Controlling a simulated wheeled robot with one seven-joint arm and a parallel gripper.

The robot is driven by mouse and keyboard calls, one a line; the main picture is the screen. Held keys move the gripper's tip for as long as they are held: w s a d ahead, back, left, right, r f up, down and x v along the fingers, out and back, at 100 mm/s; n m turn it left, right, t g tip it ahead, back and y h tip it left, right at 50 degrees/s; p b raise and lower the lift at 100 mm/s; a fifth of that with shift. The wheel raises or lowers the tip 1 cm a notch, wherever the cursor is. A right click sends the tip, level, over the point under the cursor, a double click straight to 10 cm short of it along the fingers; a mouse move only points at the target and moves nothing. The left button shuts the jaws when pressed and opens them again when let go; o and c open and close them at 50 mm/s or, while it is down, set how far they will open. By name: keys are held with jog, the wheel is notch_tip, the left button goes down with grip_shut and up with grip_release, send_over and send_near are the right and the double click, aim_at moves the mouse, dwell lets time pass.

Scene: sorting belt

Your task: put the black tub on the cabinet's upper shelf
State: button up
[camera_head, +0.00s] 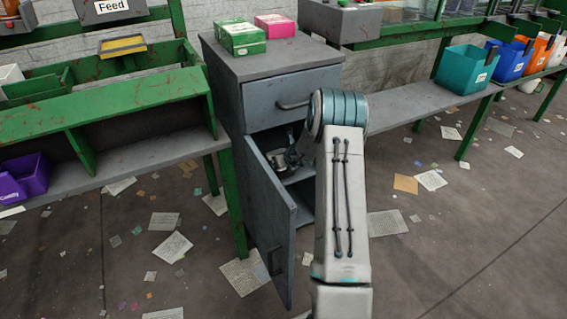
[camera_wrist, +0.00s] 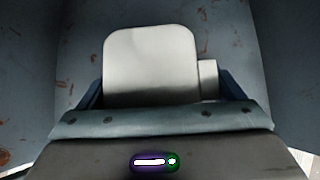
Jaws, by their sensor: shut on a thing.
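The grey cabinet (camera_head: 262,66) stands in the middle of the head view, with its door (camera_head: 268,215) open. A shelf (camera_head: 302,174) shows inside, below the drawer. My gripper (camera_head: 284,158) is inside the opening, above that shelf and partly hidden by my arm. In the wrist view, my gripper's dark blue fingers (camera_wrist: 163,95) stand either side of a pale, rounded block-like thing (camera_wrist: 150,62) with a small tab on its right. The fingers are shut on it. I cannot make out a black tub in either view, nor whether the pale thing touches the shelf.
Green boxes (camera_head: 241,38) and a pink box (camera_head: 275,25) lie on the cabinet top. Scuffed blue-grey walls (camera_wrist: 285,50) surround my gripper closely. A green bench (camera_head: 110,115) stands left; a grey bench (camera_head: 410,104) with a teal bin (camera_head: 466,70) stands right. Papers litter the floor.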

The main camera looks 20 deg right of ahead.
jog(key=shift+f, duration=0.1)
jog(key=o, duration=0.8)
jog(key=shift+r, duration=0.25)
jog(key=p+v, duration=0.1)
jog(key=v, duration=0.5)
jog(key=shift+s+r+p, duration=0.1)
jog(key=shift+r+p, duration=0.05)
jog(key=shift+p, duration=0.15)
jog(key=shift+s+r, duration=0.3)
jog(key=shift+s, duration=0.15)
